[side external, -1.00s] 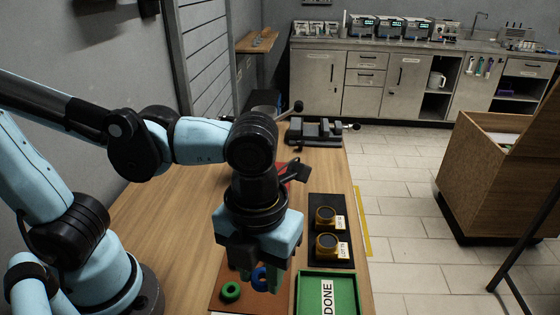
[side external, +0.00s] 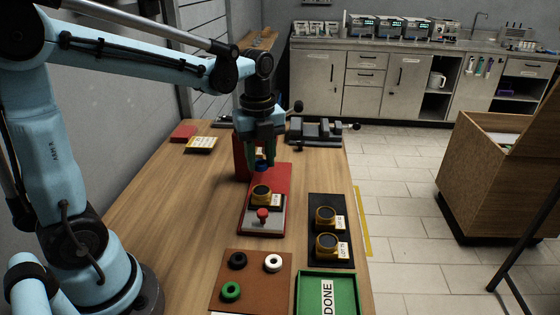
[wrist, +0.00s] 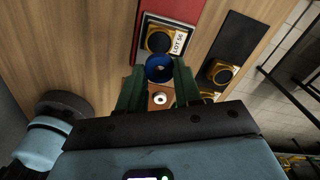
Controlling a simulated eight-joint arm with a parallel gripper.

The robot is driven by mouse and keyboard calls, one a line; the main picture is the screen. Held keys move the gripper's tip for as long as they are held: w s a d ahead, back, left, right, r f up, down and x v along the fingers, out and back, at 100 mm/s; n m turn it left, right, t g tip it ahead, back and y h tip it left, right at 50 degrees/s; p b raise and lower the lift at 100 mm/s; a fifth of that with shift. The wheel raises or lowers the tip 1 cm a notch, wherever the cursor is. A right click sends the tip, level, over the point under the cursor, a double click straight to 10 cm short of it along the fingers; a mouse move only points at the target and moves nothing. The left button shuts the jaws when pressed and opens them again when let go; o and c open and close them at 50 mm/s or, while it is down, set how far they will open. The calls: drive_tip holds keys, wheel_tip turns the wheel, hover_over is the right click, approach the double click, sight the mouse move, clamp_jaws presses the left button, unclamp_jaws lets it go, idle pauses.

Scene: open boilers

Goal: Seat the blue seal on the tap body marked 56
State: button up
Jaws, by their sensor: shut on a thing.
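My gripper (side external: 262,157) is shut on the blue seal (side external: 262,166), a ring held between the green fingertips. In the wrist view the blue seal (wrist: 159,68) shows between the two fingers. The tap body marked LOT 56 (wrist: 158,40) is yellow with a dark round top. In the side view this tap body (side external: 261,194) sits on a red and grey fixture (side external: 254,221), its white label on the right. The seal is above the table and apart from the tap body, just beyond it in the side view; the exact height is unclear.
A brown mat (side external: 225,300) holds black, white and green rings. A black tray (side external: 330,218) with two yellow tap bodies and a green DONE tray (side external: 303,290) lie right. A red knob (side external: 263,215) stands on the fixture. A vise (side external: 315,131) is at the back.

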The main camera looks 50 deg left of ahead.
hover_over(261, 192)
drive_tip(key=shift+f, duration=2.1)
drive_tip(key=shift+f, duration=0.4)
drive_tip(key=shift+w+f, duration=0.1)
drive_tip(key=shift+f, duration=0.2)
drive_tip(key=shift+f, duration=0.45)
drive_tip(key=o, duration=1.4)
drive_tip(key=shift+r, duration=3.55)
